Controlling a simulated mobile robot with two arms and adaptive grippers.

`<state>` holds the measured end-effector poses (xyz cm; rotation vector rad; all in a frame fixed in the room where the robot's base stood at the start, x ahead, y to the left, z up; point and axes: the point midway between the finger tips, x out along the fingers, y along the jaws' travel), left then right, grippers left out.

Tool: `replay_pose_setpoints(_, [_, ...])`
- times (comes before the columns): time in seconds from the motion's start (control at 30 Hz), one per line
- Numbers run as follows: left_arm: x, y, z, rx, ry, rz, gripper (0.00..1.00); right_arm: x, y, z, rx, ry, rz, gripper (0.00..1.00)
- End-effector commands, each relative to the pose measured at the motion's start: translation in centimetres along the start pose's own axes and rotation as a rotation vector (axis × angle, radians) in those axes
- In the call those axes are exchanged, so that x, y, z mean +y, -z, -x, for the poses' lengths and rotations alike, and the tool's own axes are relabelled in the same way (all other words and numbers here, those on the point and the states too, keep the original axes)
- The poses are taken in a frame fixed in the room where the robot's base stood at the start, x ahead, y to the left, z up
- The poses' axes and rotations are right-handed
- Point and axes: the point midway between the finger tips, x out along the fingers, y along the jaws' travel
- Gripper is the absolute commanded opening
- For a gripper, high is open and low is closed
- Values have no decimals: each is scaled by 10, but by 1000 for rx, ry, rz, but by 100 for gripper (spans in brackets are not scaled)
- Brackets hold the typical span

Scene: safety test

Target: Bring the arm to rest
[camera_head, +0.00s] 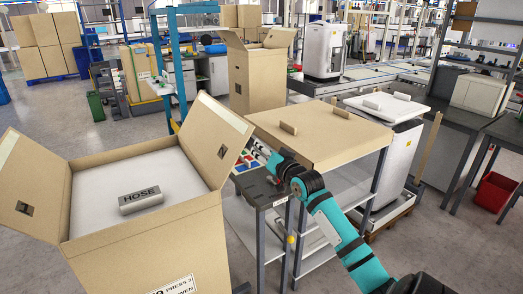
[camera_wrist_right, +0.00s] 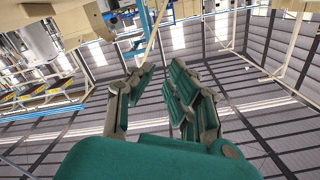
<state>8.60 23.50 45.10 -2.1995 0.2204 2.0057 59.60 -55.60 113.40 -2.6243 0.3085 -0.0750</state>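My right arm (camera_head: 335,225), teal and black, comes in from the lower right and reaches up and left to the side of a work table. Its gripper (camera_head: 262,152) is small and partly hard to make out there, near the open carton's right flap. In the right wrist view the gripper (camera_wrist_right: 158,82) shows its two jointed fingers apart, with nothing between them. That view looks towards a ribbed roof or wall with dark beams. My left arm and gripper are not in view.
A large open carton (camera_head: 150,238) holds a grey block marked HOSE (camera_head: 139,200) on a white surface. A brown tabletop (camera_head: 335,142) on a metal frame stands beside my arm. A red bin (camera_head: 494,192) is at the right. Grey floor (camera_head: 445,235) is clear at lower right.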

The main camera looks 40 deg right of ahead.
Motion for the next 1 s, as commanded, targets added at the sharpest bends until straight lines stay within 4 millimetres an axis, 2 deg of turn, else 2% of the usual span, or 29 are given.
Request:
replay_pose_setpoints(0.47, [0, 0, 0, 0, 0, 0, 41, 0, 0, 0, 0, 0, 0, 15])
replay_pose_setpoints(0.57, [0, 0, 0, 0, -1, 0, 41, 6, -12, -1, -17, -13, 3, 15])
replay_pose_setpoints(0.67, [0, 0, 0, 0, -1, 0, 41, 25, -48, -2, -69, -52, 19, 15])
replay_pose_setpoints(0.77, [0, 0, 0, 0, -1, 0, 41, 54, -108, 2, -157, -110, 55, 15])
replay_pose_setpoints(0.8, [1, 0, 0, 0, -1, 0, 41, 66, -135, 7, -198, -134, 72, 15])
replay_pose_setpoints(0.87, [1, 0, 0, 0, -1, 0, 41, 84, -178, 16, -265, -169, 103, 15])
replay_pose_setpoints(1.0, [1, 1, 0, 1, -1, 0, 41, 120, -274, 50, -420, -231, 181, 15])
